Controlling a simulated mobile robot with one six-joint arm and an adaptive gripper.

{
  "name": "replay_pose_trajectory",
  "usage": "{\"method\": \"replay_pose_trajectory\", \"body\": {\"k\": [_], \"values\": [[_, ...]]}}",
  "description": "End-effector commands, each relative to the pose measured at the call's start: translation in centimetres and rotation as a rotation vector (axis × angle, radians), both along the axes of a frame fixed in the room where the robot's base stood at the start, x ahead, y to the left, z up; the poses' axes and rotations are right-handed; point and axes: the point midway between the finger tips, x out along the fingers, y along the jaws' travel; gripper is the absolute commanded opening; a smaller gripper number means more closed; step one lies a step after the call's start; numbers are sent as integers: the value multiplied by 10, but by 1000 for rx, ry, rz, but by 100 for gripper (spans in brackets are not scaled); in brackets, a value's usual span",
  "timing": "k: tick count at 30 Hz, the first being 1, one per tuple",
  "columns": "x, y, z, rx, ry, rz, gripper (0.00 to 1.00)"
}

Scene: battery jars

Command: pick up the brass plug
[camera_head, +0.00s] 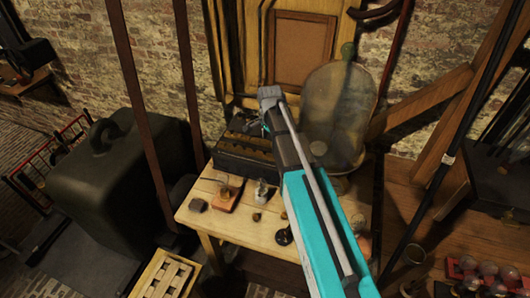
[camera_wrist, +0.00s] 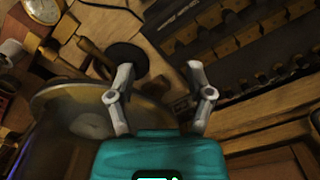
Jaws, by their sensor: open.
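A small brass-coloured piece (camera_head: 256,217) lies on the light wooden table (camera_head: 190,216); it looks like the brass plug, but it is too small to be sure. I cannot pick it out in the wrist view. My gripper (camera_wrist: 159,70) is open, with its two grey fingers apart and nothing between them. In the head view my arm crosses above the table's right part, and the fingers cannot be made out there. The wrist view shows a black disc (camera_wrist: 127,57) beyond the left finger.
A dark slotted case (camera_head: 245,155) stands at the table's back, also seen in the wrist view (camera_wrist: 215,45). A large cloudy glass jar (camera_head: 345,105) stands behind my arm. An orange-based device (camera_head: 222,199) and a dark lump (camera_head: 197,205) occupy the table's left. Its front left is clear.

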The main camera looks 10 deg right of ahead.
Motion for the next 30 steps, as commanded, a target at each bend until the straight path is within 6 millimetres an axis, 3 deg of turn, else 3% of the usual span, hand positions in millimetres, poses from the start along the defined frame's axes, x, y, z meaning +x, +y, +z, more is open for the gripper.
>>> {"method": "replay_pose_trajectory", "body": {"k": [1, 6, 12, 30], "values": [[18, 0, 0, 0, 0, -65, 67], [53, -1, 1, 0, 0, -288, 67], [77, -1, 1, 0, 0, -461, 67], [82, -1, -1, 0, 0, -512, 67]]}}
